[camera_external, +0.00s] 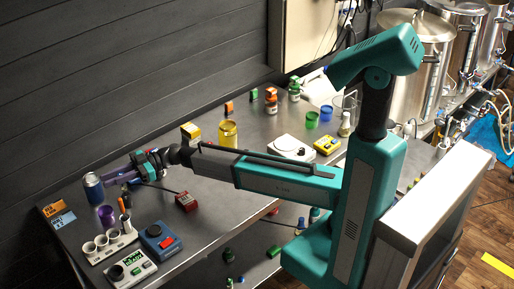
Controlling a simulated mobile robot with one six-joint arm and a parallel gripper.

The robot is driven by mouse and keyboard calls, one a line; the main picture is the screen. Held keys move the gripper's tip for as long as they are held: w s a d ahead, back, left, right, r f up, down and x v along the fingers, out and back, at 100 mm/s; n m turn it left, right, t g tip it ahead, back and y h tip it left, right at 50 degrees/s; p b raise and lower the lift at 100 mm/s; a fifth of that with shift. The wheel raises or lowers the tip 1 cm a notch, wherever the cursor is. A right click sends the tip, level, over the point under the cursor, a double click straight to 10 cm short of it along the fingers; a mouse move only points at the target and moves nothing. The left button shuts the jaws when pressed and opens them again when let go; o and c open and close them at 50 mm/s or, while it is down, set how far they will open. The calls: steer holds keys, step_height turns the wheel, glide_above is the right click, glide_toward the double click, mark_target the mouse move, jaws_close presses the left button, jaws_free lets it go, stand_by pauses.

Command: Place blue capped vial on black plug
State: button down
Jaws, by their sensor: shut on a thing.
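My gripper (108,177) has purple fingers and reaches over the far left end of the steel table. Its fingertips meet the right side of a blue cylinder (93,190) with a pale grey top, and it is shut on it. The cylinder is upright; I cannot tell whether it is clear of the table. I cannot tell for certain that it is the blue capped vial. A dark round piece (116,271) sits on the grey device with a green display at the front left; I cannot tell whether it is the black plug.
Below the gripper are a purple cup (106,216), a rack of white cups (108,244) and a blue box (158,240). Orange and blue cards (56,213) lie at the left edge. A red box (186,202) and a yellow jar (228,134) stand farther right. Bare table lies between.

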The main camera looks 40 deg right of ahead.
step_height(320, 180, down, 2)
steer(key=shift+p, duration=0.45)
steer(key=shift+f+b, duration=0.15)
steer(key=shift+b, duration=0.2)
steer(key=c, duration=1.6)
jaws_free()
steer(key=shift+o, duration=0.2)
steer(key=shift+r+p, duration=0.25)
steer(key=shift+p, duration=0.15)
steer(key=s+d+b, duration=0.2)
steer(key=d+b, duration=0.2)
steer(key=d, duration=0.7)
steer(key=shift+s+d+b, duration=0.2)
steer(key=shift+d+b, duration=0.15)
steer(key=shift+d, duration=0.05)
steer(key=shift+f, duration=0.1)
